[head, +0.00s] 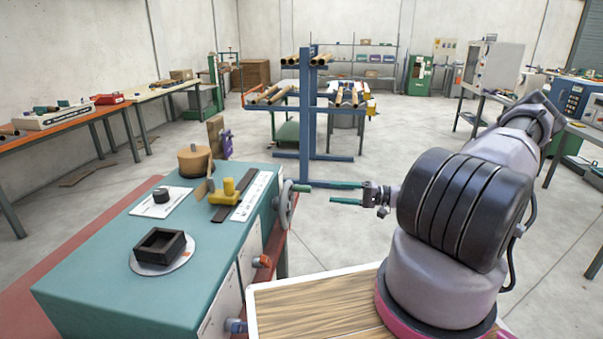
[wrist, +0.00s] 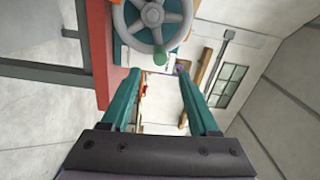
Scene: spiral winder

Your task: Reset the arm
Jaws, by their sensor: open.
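My gripper (head: 337,193) is at the middle of the head view, with its green fingers apart and nothing between them. It points left, toward the grey handwheel (head: 287,203) on the side of the teal machine. In the wrist view my gripper (wrist: 160,108) shows both green fingers spread, with the handwheel (wrist: 153,25) ahead at the top. I cannot tell from these views whether a fingertip touches the wheel. My arm rises on the right of the head view and is bent toward the machine.
The teal machine top (head: 100,275) carries a black square tray (head: 160,246), a yellow block (head: 226,193) and a tan cylinder (head: 194,161). A blue rack (head: 306,120) with tubes stands behind my gripper. A wooden board (head: 315,310) lies in front. Open floor lies between rack and machine.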

